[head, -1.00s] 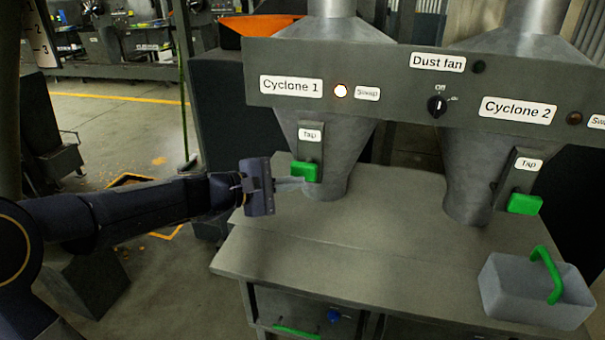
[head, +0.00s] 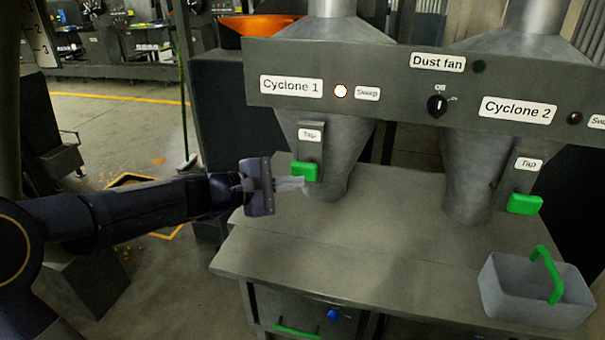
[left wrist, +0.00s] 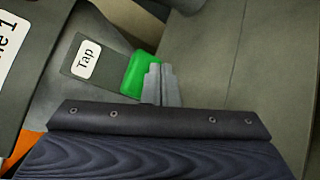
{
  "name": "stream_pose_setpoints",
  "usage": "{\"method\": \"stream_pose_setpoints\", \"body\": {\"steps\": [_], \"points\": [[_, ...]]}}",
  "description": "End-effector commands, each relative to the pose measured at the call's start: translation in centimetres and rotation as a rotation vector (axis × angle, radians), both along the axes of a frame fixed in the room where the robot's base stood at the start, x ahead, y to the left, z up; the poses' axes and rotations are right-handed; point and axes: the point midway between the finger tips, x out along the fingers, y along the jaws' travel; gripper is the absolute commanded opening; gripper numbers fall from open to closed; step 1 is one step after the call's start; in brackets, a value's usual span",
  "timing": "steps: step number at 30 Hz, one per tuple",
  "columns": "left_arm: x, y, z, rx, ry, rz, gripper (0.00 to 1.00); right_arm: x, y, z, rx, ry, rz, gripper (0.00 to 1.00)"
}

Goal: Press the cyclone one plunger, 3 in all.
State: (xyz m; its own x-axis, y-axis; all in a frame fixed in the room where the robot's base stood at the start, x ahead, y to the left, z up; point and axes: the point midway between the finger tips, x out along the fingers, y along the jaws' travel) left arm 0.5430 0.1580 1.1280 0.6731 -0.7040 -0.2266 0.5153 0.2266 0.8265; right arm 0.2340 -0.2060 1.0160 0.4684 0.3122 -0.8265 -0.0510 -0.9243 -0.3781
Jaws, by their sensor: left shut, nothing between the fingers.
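The cyclone one plunger (head: 304,171) is a green block under a "Tap" label on the left grey cone, below the "Cyclone 1" label. A lit white lamp (head: 341,91) marked "Swap" is beside that label. My left gripper (head: 301,184) is shut and empty, with its fingertips at the plunger's lower edge. In the left wrist view the green plunger (left wrist: 138,75) is just beyond the grey fingers (left wrist: 160,72), which overlap its right side. I cannot tell whether they touch. My right gripper is not in view.
A second green plunger (head: 525,204) is on cyclone 2 at right, with an unlit lamp (head: 574,118). A grey bin with a green handle (head: 545,275) stands at the table's right end. The middle of the table (head: 380,235) is clear.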

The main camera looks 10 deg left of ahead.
Motion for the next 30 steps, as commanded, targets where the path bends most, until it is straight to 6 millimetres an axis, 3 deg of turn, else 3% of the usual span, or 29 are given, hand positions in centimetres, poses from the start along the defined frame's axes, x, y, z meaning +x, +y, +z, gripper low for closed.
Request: {"method": "stream_pose_setpoints", "body": {"steps": [30], "points": [[0.85,-0.04,0.01,0.000,0.000,0.000,0.00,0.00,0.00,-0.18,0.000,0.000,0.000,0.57]]}}
